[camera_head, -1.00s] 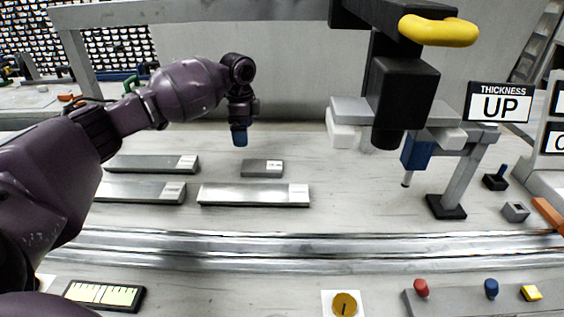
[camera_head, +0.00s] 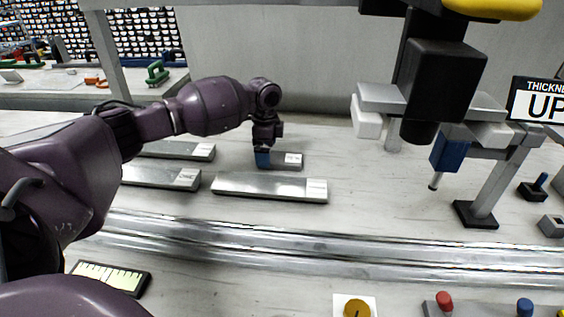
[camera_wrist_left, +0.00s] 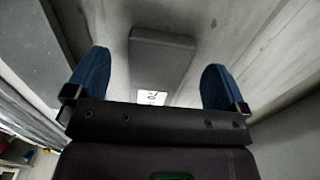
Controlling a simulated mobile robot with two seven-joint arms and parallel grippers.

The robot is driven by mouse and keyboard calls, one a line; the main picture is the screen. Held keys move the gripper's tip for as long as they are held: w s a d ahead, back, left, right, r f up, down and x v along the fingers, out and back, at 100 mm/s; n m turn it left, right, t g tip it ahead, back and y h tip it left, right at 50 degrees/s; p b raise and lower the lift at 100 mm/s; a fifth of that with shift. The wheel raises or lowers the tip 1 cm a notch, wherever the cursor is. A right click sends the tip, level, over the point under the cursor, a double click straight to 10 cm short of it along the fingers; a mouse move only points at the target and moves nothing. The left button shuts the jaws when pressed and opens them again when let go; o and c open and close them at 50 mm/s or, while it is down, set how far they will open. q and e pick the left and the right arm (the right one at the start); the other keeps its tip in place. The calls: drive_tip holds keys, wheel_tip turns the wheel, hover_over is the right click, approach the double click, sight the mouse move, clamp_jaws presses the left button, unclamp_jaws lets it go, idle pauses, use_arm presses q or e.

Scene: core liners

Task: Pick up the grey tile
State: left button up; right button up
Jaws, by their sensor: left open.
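In the left wrist view, the tile (camera_wrist_left: 162,58) lies between the two blue fingers (camera_wrist_left: 156,82), with clear gaps on both sides. The fingers are open and hold nothing. Whether the fingertips are down at the bench level is hard to tell. My right gripper is not seen.
A long metal bar (camera_head: 262,187) lies just in front of the tile. Two more bars (camera_head: 158,176) (camera_head: 178,150) lie to the left. A black measuring head (camera_head: 440,80) hangs at the right. Metal rails (camera_head: 300,248) cross the bench in front. Bench right of the tile is clear.

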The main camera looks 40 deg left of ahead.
use_arm(q)
wheel_tip(320, 180, down, 2)
drive_tip(key=shift+f, duration=0.15)
drive_tip(key=c, duration=1.1)
drive_tip(key=shift+o, duration=0.2)
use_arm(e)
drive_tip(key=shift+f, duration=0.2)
use_arm(q)
drive_tip(key=shift+r, duration=0.25)
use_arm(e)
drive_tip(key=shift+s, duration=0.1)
